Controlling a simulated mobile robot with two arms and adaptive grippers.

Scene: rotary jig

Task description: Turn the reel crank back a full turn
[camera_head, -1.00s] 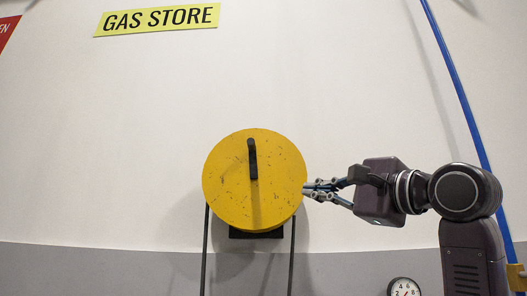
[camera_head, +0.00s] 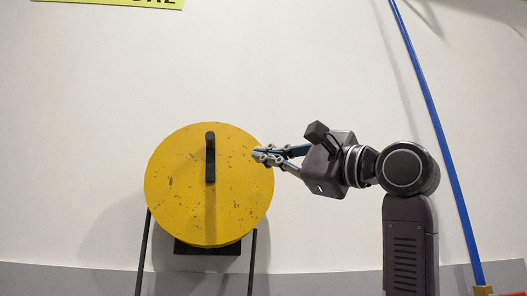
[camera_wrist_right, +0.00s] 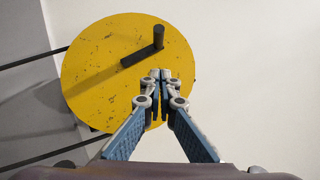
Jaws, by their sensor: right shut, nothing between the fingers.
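The reel (camera_head: 180,200) is a round yellow disc with scuffs, mounted upright in front of the wall. Its black crank (camera_head: 210,158) stands out near the top middle of the disc face. In the right wrist view the crank shows as an arm with a peg (camera_wrist_right: 158,38) at its end, on the yellow reel (camera_wrist_right: 95,60). My right gripper (camera_head: 256,155) is shut and empty at the right edge of the disc, to the right of the crank and apart from it. It also shows in the right wrist view (camera_wrist_right: 160,76), below the peg. My left gripper is not in view.
A black bracket (camera_head: 207,248) and two dark legs (camera_head: 145,252) support the reel. A blue pipe (camera_head: 432,130) runs down the wall at the right. A yellow sign (camera_head: 110,3) is cut off at the top. The wall around the reel is clear.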

